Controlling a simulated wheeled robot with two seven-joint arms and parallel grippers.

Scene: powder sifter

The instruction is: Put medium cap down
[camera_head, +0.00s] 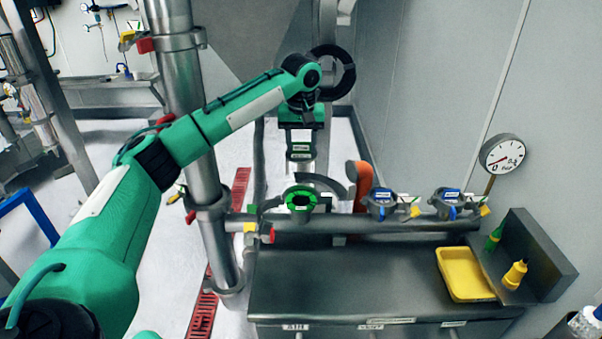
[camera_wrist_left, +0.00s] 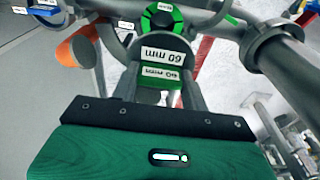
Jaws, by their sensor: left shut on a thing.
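My left gripper (camera_head: 300,150) reaches in from the left and is shut on a grey cap-like piece with a white label, which I take for the medium cap (camera_head: 300,156). In the left wrist view the cap (camera_wrist_left: 165,73) reads "60 mm" and sits between the fingers of my left gripper (camera_wrist_left: 163,80). Just beyond it is a green-ringed port (camera_head: 300,200) on the horizontal pipe, which also shows in the left wrist view (camera_wrist_left: 163,17). The cap appears apart from the port. Its underside is hidden. My right gripper is not in view.
Two blue-labelled clamped ports (camera_head: 382,203) (camera_head: 450,203) and an orange handle (camera_head: 360,185) stand right of the green port. A steel bench (camera_head: 350,285) below carries a yellow tray (camera_head: 465,274) and a yellow bottle (camera_head: 514,275). A tall steel pipe (camera_head: 185,90) rises at left.

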